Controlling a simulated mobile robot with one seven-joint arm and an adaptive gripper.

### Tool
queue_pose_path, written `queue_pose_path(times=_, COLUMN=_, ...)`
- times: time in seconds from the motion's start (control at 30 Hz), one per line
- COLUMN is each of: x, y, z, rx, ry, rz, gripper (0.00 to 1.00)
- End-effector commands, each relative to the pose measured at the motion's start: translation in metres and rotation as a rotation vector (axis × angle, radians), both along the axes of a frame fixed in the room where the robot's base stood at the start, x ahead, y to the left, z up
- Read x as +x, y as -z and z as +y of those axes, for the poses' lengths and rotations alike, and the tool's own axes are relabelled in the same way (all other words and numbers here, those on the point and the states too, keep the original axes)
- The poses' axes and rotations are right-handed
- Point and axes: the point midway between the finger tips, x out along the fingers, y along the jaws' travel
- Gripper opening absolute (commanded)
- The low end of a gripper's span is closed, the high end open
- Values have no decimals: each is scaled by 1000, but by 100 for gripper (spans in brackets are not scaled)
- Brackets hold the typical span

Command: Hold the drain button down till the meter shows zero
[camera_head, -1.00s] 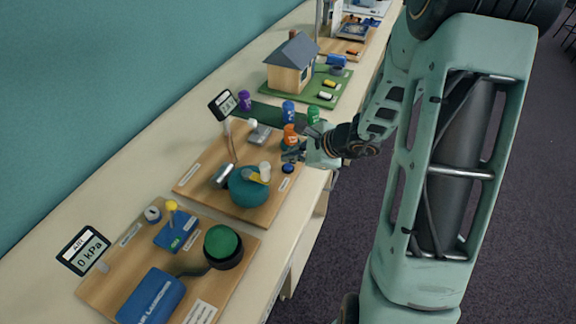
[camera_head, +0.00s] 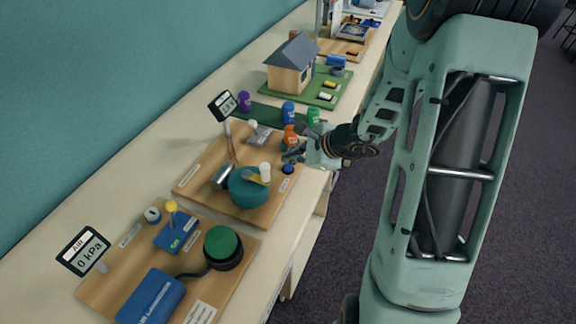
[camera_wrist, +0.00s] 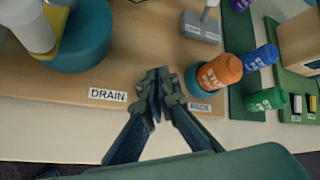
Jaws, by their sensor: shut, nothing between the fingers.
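The drain button is a small dark blue cap (camera_head: 288,169) near the front edge of a wooden board (camera_head: 262,212). In the wrist view the DRAIN label (camera_wrist: 108,95) shows left of my fingers, but I cannot make out the button there. My gripper (camera_head: 287,156) is shut and empty, its tips close to the button; it also shows in the wrist view (camera_wrist: 157,76). I cannot tell whether they touch the button. The board's meter (camera_head: 222,105) is a tilted display on a post behind a teal tank (camera_head: 249,189); its figure is too small to read.
An orange bottle (camera_head: 290,138) stands just beyond my fingers, with blue (camera_head: 289,111) and green (camera_head: 313,116) bottles behind. A nearer board carries a separate AIR meter (camera_head: 83,250) reading 0 kPa and a green button (camera_head: 222,245). A model house (camera_head: 291,68) stands farther back.

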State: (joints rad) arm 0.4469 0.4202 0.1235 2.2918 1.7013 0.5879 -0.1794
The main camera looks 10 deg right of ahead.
Motion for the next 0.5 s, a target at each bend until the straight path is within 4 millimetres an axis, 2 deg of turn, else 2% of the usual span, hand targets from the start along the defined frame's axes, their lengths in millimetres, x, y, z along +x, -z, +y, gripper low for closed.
queue_pose_path(times=0.3, x=0, y=9, z=0, rx=0, ry=0, rz=0, gripper=0)
queue_pose_path(times=0.5, x=0, y=8, z=0, rx=0, ry=0, rz=0, gripper=0)
